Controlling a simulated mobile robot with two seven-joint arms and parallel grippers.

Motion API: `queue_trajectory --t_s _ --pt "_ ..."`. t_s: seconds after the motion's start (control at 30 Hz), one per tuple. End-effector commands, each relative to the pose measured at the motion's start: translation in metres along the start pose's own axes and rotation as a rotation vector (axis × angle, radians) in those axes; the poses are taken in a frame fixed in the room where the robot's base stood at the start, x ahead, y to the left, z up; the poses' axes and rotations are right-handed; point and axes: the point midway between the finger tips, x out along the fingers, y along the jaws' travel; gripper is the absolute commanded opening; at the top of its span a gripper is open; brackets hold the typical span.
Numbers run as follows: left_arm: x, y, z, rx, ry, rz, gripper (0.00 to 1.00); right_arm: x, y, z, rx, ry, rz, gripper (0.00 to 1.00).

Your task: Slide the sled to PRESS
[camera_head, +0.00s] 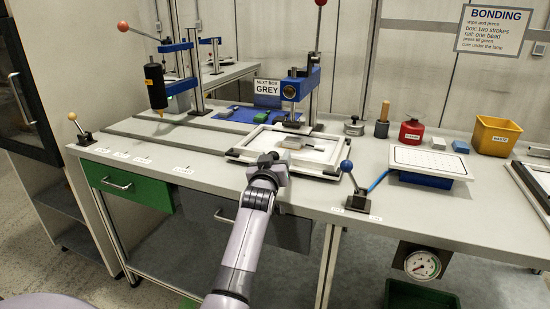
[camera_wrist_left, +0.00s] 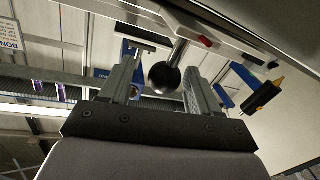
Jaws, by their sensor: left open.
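The sled looks to be the white-framed tray (camera_head: 240,153) lying across the dark rails (camera_head: 165,137), with a small pale block (camera_head: 292,142) on it. It lies in front of and under the blue press (camera_head: 303,86), which has a red-balled lever. My left gripper (camera_head: 268,160) is at the tray's front left edge. In the left wrist view its fingers (camera_wrist_left: 160,82) are open, with a dark ball knob (camera_wrist_left: 165,76) between them; I cannot tell whether they touch it. The labels along the table's front edge are too small to read. My right gripper is not in view.
A blue stand with a black cartridge (camera_head: 155,86) rises at the left. A blue-balled lever (camera_head: 347,168) stands right of the tray, and another lever (camera_head: 76,122) at the front left corner. A white perforated tray (camera_head: 430,160) and yellow bin (camera_head: 495,136) are farther right.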

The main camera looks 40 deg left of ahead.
Motion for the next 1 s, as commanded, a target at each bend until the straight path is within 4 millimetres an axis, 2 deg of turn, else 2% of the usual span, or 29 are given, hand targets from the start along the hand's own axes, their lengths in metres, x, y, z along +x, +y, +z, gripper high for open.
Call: queue_trajectory --t_s 0.3,0.5,1.0 --pt "-0.040 0.001 0.000 -0.002 0.000 0.002 0.62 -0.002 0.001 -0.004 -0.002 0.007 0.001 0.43" --pt "-0.058 0.002 0.000 -0.001 0.000 0.004 0.62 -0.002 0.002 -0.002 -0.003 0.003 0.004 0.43" --pt "-0.064 0.002 0.000 -0.002 0.001 0.004 0.62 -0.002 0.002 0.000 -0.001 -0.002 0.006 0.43"
